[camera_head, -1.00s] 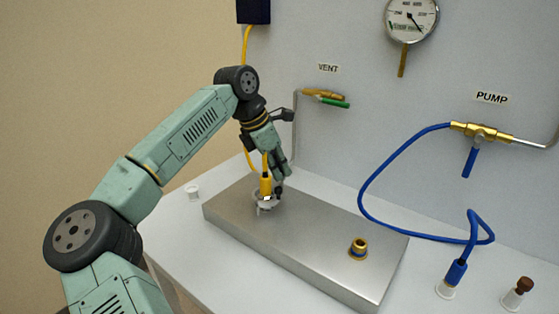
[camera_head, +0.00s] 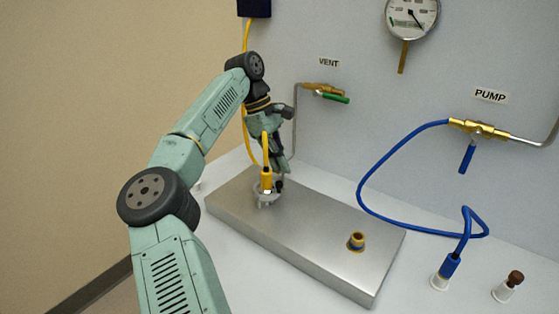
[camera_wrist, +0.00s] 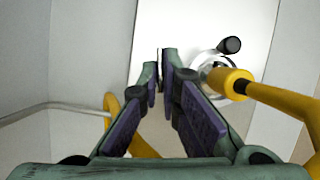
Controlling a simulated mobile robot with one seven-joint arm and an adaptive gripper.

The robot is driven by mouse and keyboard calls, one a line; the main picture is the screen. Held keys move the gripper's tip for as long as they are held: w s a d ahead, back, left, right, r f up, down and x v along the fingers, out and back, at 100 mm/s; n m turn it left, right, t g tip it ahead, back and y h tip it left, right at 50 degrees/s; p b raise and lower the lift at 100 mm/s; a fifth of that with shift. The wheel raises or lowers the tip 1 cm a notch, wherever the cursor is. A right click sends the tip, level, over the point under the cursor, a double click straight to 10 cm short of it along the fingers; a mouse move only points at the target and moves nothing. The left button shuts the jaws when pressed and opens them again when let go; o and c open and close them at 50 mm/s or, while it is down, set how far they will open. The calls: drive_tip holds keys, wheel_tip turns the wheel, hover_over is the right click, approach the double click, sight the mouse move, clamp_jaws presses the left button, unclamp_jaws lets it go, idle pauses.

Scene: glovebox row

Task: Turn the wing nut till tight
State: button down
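A pale clamp ring (camera_head: 262,196) sits on the steel block around the foot of a yellow hose fitting (camera_head: 266,180). A small dark knob (camera_head: 279,185), which seems to be the wing nut, is at the clamp's right side. In the wrist view the knob (camera_wrist: 230,45) shows as a black stub beside the clamp (camera_wrist: 205,62) and yellow fitting (camera_wrist: 230,82). My gripper (camera_head: 283,172) points down just above the knob in the head view. In the wrist view its fingertips (camera_wrist: 163,58) are left of the knob, with a narrow empty gap between them.
The steel block (camera_head: 310,245) has a brass port (camera_head: 356,241) at its right. A yellow hose (camera_wrist: 285,100) loops close to my fingers. A blue hose (camera_head: 370,170) runs from the pump valve (camera_head: 478,130). A vent valve (camera_head: 325,90) is on the wall behind.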

drive_tip(key=shift+m, duration=0.8)
drive_tip(key=c, duration=1.8)
unclamp_jaws()
drive_tip(key=shift+g, duration=0.3)
drive_tip(key=shift+r, duration=0.1)
wheel_tip(320, 180, up, 10)
